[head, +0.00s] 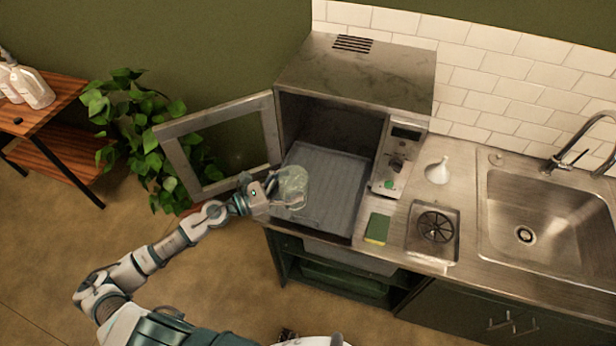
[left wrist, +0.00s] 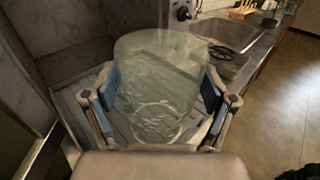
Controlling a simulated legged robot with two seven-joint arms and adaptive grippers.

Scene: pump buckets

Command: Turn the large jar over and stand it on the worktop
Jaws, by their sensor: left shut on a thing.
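The large jar (head: 292,184) is clear, slightly greenish glass. My left gripper (head: 278,192) is shut on it, in front of the open appliance. In the left wrist view the jar (left wrist: 160,85) sits between the two fingers of the left gripper (left wrist: 160,108), and a round outline shows at its near end. I cannot tell which end is its mouth. The worktop (head: 400,225) lies to the right of the jar. My right gripper is not in view.
The appliance (head: 352,75) has its glass door (head: 176,150) swung open to the left and a ribbed grey floor (head: 325,200). A green sponge (head: 377,228), a white funnel (head: 438,171), a round black grate (head: 435,227) and the sink (head: 545,215) occupy the worktop. A plant stands at left.

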